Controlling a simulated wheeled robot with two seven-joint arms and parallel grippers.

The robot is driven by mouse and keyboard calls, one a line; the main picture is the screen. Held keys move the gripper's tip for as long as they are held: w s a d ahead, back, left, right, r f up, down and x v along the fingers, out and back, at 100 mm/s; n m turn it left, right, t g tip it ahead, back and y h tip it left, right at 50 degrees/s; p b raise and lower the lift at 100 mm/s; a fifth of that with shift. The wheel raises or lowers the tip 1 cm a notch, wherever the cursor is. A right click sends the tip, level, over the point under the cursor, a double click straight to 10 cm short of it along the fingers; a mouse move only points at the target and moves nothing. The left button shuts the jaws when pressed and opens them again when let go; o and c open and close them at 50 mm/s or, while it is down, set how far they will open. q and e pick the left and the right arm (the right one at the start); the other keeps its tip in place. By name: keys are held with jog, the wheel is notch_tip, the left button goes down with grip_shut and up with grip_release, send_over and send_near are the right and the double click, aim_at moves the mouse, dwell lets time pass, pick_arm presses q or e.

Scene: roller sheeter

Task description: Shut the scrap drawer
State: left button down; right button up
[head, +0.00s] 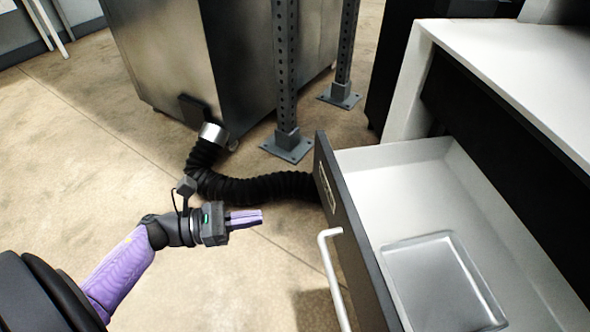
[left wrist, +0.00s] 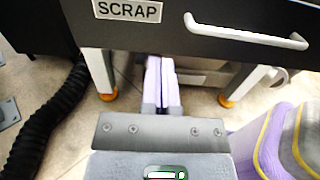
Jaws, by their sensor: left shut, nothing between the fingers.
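The scrap drawer (head: 420,155) stands pulled out from the white cabinet on the right in the head view. Its dark front bears a white bar handle (head: 333,275). In the left wrist view the drawer front (left wrist: 170,32) shows a SCRAP label (left wrist: 128,10) and the handle (left wrist: 245,33). The purple fingers also show in the left wrist view (left wrist: 162,85), below the drawer front's lower edge. My right gripper is not in view.
A black corrugated hose (head: 250,188) runs across the floor behind my left gripper to a metal cabinet (head: 175,60). Dark perforated posts (head: 287,80) are bolted to the floor. The white cabinet top (head: 520,70) is at right. Floor at left is clear.

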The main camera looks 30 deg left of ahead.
aim_at(335, 206)
pick_arm(q)
jog(key=b+x, duration=0.1)
jog(key=x, duration=1.2)
jog(key=shift+w+b, duration=0.1)
jog(key=shift+b, duration=0.25)
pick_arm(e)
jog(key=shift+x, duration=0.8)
pick_arm(q)
jog(key=shift+d, duration=0.1)
